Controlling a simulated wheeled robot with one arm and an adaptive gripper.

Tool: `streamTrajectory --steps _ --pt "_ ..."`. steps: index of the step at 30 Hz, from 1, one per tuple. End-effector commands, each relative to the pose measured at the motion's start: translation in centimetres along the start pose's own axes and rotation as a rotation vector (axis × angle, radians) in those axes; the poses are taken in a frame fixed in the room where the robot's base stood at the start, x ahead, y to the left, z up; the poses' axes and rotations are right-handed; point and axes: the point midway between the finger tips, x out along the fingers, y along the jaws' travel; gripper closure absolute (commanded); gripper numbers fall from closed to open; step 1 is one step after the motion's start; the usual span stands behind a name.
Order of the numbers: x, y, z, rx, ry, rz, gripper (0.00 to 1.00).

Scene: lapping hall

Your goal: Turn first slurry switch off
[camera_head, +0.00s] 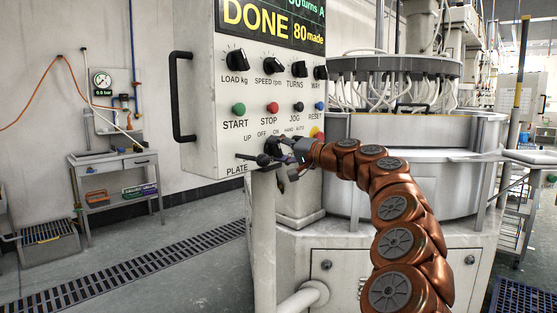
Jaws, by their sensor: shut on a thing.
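The control panel (200,110) faces me, with a lit display reading DONE and 80 made. The slurry switch (271,147) is a dark knob in the panel's lowest row, under the OFF and ON marks. My gripper (281,157) is at this knob and shut on it, coming in from the right. The fingers cover most of the knob, so I cannot tell which way it points. Its name label is hidden behind the gripper.
The plate lever (262,159) sits close to the left of my gripper. START (239,109) and STOP (272,108) buttons are just above. A large lapping machine (400,180) stands behind my arm.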

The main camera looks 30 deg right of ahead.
Motion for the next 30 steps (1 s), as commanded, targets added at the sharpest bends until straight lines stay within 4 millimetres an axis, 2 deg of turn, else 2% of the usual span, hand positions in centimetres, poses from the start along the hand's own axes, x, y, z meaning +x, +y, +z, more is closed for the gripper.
streamTrajectory --steps 20,21,27,30 --pt "0.02 0.07 -0.01 -0.058 0.000 0.002 0.81" --pt "0.03 0.07 0.00 -0.058 0.000 0.002 0.43" --pt "0.01 0.04 -0.01 -0.057 0.000 0.001 0.22" --pt "0.02 0.04 -0.01 -0.056 0.000 0.001 0.21"
